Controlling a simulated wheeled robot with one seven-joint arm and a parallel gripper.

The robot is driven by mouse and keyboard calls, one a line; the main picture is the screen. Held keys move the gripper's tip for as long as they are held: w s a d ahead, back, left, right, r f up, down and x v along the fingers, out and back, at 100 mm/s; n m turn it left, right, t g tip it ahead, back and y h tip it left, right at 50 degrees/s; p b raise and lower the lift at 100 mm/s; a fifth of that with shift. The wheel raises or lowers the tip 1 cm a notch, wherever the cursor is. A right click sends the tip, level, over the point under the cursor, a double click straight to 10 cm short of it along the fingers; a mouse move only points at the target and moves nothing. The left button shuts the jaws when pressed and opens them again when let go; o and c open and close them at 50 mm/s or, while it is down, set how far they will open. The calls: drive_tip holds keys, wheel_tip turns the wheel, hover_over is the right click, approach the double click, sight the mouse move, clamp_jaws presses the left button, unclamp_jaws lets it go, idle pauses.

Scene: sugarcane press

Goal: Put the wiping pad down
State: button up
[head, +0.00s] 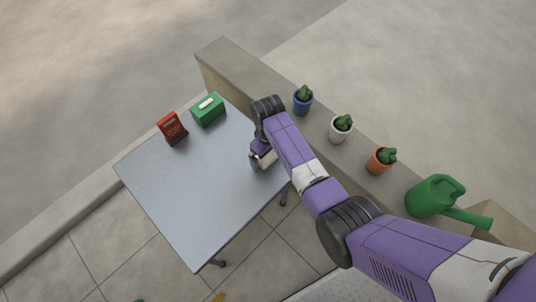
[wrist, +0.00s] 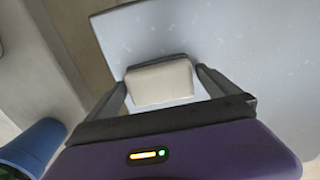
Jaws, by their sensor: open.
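The wiping pad (wrist: 160,84) is a pale cream block with a dark grey edge along its far side. In the wrist view it sits between the two fingers of my gripper (wrist: 160,78), near an edge of the blue-grey table (wrist: 255,40). The fingers are open, with a narrow gap showing on at least the right side. Whether the pad rests fully on the tabletop is hard to tell. In the head view my gripper (head: 262,158) is over the right part of the table (head: 190,205); there the pad is mostly hidden by the arm.
A red object (head: 172,127) and a green box (head: 208,109) stand at the table's far corner. A low wall (head: 240,70) beside the table carries a blue pot (head: 302,103), a white pot (head: 340,131), an orange pot (head: 380,161) and a green watering can (head: 433,198). The table's middle is clear.

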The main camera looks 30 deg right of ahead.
sight(268, 155)
wheel_tip(268, 155, up, 12)
drive_tip(key=p, duration=0.2)
drive_tip(key=shift+p, duration=0.3)
drive_tip(key=s+f+t, duration=0.1)
drive_tip(key=s+f, duration=0.1)
drive_tip(key=s+f+t, duration=0.1)
drive_tip(key=s+f, duration=0.2)
drive_tip(key=s+d+f+t, duration=0.1)
drive_tip(key=s+f, duration=0.2)
drive_tip(key=shift+s+f+m, duration=0.15)
drive_tip(key=shift+s+m, duration=0.05)
drive_tip(key=shift+m, duration=0.2)
drive_tip(key=s+r+m+t, duration=0.1)
drive_tip(key=s+r+t, duration=0.35)
drive_tip(key=s, duration=0.45)
drive_tip(key=s+r+m+t, duration=0.1)
drive_tip(key=s+r+t, duration=0.2)
drive_tip(key=s+r, duration=0.5)
drive_tip(key=s+r+t, duration=0.2)
drive_tip(key=s+r, duration=0.2)
drive_tip(key=r, duration=0.4)
drive_tip(key=s+a+r+t, duration=0.1)
drive_tip(key=s+r+t, duration=0.1)
drive_tip(key=s+r, duration=0.3)
wheel_tip(268, 155, up, 4)
drive_tip(key=shift+s+a+f+m, duration=0.15)
drive_tip(key=shift+s+m, duration=0.1)
drive_tip(key=shift+m, duration=0.15)
